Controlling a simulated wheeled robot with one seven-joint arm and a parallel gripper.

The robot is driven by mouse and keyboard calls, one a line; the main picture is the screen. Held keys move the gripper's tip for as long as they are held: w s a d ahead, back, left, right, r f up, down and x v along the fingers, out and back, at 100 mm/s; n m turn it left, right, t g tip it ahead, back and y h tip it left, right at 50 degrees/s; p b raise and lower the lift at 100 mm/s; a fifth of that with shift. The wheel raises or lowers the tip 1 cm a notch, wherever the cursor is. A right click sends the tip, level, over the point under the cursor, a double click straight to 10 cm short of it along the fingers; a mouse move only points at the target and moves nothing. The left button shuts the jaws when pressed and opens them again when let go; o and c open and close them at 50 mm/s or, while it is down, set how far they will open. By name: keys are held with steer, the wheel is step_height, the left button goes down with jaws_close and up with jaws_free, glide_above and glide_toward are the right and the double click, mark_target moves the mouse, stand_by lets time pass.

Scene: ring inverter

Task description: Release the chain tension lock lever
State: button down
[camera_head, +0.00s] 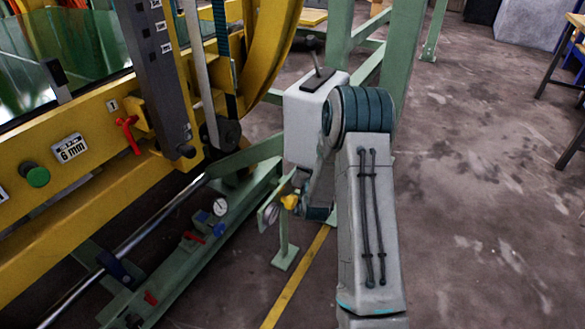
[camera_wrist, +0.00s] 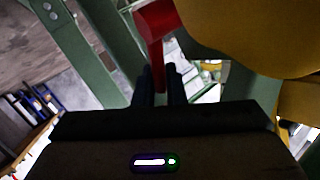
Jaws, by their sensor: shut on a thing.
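A red lever (camera_wrist: 157,38) shows in the wrist view, with a wide block-like top and a narrow shaft running down between my fingers. My gripper (camera_wrist: 160,76) has its two dark fingers shut on this shaft, one on each side. The shaft's lower end is partly hidden between the fingers. In the head view my arm blocks the grip, and I cannot make out the held lever there. Another red handle (camera_head: 130,133) sits on the yellow frame at the left, apart from my arm.
Green posts (camera_head: 398,45) stand behind my arm. A yellow curved part (camera_wrist: 265,35) is close at the wrist view's right.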

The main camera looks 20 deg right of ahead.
stand_by(0.3)
steer(key=c, duration=1.5)
jaws_free()
steer(key=p+v, duration=0.3)
steer(key=v, duration=1)
steer(key=shift+s+r, duration=0.2)
steer(key=shift+s, duration=0.15)
steer(key=shift+a, duration=0.1)
